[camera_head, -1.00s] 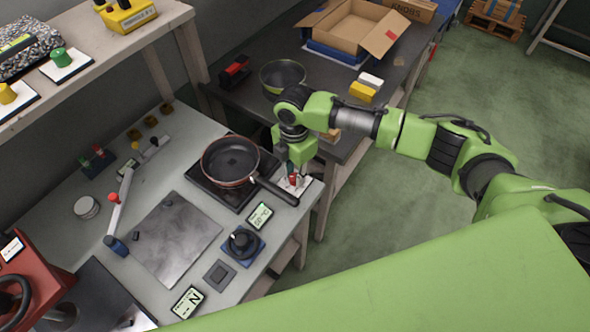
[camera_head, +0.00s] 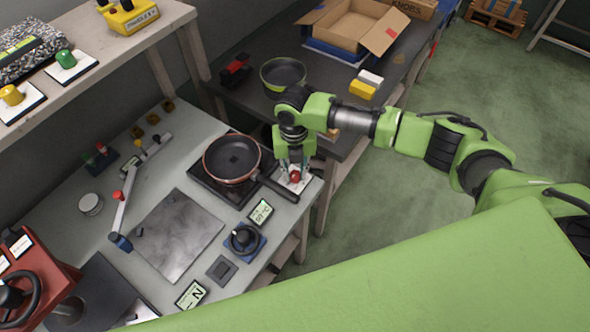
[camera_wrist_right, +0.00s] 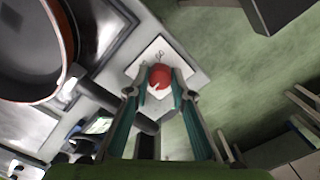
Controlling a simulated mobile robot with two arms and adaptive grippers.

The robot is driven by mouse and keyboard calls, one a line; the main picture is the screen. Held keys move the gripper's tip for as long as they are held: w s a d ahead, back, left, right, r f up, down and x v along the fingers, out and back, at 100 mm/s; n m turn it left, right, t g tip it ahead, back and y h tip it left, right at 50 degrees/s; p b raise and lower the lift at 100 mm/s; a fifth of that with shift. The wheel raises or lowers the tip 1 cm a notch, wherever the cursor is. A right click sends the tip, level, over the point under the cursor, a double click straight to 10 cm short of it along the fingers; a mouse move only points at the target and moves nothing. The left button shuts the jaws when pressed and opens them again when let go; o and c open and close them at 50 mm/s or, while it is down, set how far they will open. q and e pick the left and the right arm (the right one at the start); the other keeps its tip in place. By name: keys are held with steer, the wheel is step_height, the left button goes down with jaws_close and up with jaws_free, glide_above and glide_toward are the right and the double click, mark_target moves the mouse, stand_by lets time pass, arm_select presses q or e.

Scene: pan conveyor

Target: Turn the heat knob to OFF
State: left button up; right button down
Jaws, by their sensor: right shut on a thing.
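The red heat knob (camera_head: 295,177) stands on a white plate (camera_head: 304,186) at the right edge of the grey work table, beside the black hot plate. In the right wrist view the red knob (camera_wrist_right: 160,77) sits between two fingertips, on the white plate (camera_wrist_right: 150,56) with dark markings too blurred to read. My right gripper (camera_head: 294,175) points down from above and is shut on the knob; its fingers (camera_wrist_right: 160,80) lie on either side of it. My left gripper is out of view.
A frying pan (camera_head: 231,158) sits on the hot plate (camera_head: 208,184), its handle (camera_head: 280,190) reaching close to my right gripper. A small display (camera_head: 261,212) and a black dial on a blue base (camera_head: 245,240) lie nearer. Open floor is to the right.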

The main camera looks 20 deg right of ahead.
mark_target(294, 174)
steer(key=n, duration=0.3)
steer(key=shift+n, duration=2.4)
steer(key=c, duration=1.8)
jaws_free()
steer(key=shift+r, duration=0.2)
step_height(294, 174, up, 12)
steer(key=shift+a+f, duration=0.1)
steer(key=shift+f, duration=0.1)
